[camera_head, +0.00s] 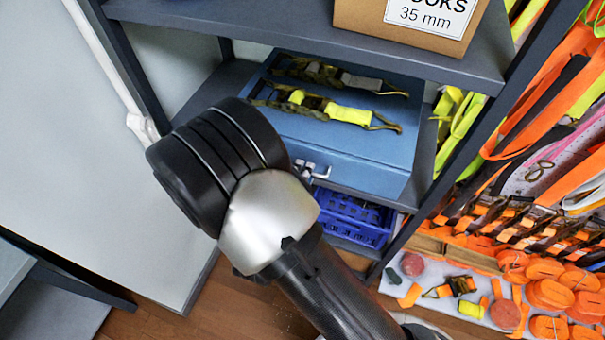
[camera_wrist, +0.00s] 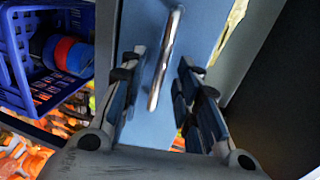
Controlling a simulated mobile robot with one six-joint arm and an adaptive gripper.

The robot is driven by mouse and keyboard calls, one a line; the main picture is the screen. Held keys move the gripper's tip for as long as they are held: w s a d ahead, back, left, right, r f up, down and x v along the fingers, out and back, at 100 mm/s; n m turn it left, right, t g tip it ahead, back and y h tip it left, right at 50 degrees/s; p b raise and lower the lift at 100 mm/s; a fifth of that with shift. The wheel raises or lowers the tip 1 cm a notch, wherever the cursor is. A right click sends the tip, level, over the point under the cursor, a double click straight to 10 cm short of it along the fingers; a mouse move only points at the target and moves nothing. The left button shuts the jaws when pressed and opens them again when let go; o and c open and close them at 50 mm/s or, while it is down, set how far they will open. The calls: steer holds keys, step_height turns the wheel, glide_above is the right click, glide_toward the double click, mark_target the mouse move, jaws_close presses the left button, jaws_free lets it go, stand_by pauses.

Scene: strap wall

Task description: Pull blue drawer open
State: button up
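The blue drawer unit (camera_head: 365,170) sits on a grey shelf, with ratchet straps on its top. Its front looks flush with the unit's body in the head view. The metal bar handle (camera_head: 320,172) shows just right of my arm, which hides the left part of the front. In the wrist view the blue front (camera_wrist: 143,122) fills the middle, and the handle (camera_wrist: 166,58) runs upright between the fingers. My gripper (camera_wrist: 158,72) is open, with one finger on each side of the handle. I see gaps between fingers and handle; contact depth is unclear.
A blue plastic crate (camera_head: 355,222) stands below the drawer unit; it also shows in the wrist view (camera_wrist: 14,55). A grey upright post (camera_head: 440,180) is close on the right. A cardboard box (camera_head: 375,25) is on the shelf above. Orange straps fill the right side.

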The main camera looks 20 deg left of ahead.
steer(key=shift+w, duration=0.4)
steer(key=shift+c, duration=0.2)
jaws_close()
stand_by(0.4)
